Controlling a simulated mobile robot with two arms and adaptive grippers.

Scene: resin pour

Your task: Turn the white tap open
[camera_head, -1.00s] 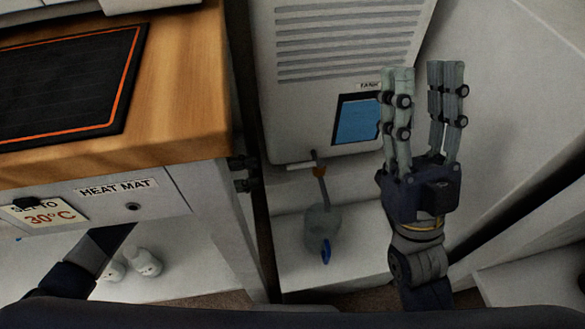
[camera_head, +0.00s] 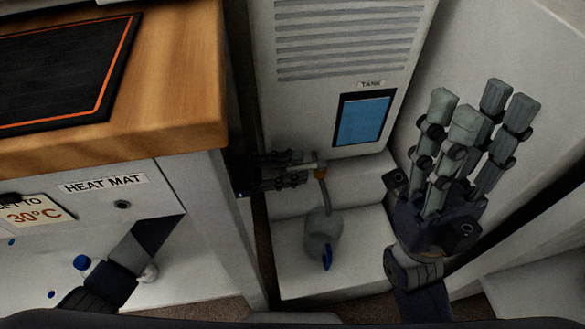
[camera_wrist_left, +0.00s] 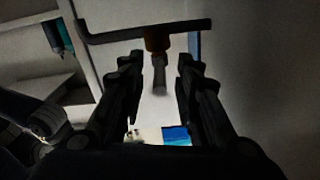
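The white tap (camera_head: 308,167) with its orange-brown body (camera_head: 320,174) sits under the front of the tank (camera_head: 345,85). My left gripper (camera_head: 303,168) reaches it from the left, past the bench corner; its fingers are apart, above and below the tap's white handle. In the left wrist view the tap's brown body (camera_wrist_left: 157,40) and a dark-looking bar show just beyond the open fingertips. I cannot tell whether the fingers touch the handle. My right gripper (camera_head: 481,108) is open and empty, raised to the right of the tank.
The wooden bench (camera_head: 180,90) with the heat mat (camera_head: 60,75) is close on the left. A pale wall (camera_head: 480,50) rises on the right.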

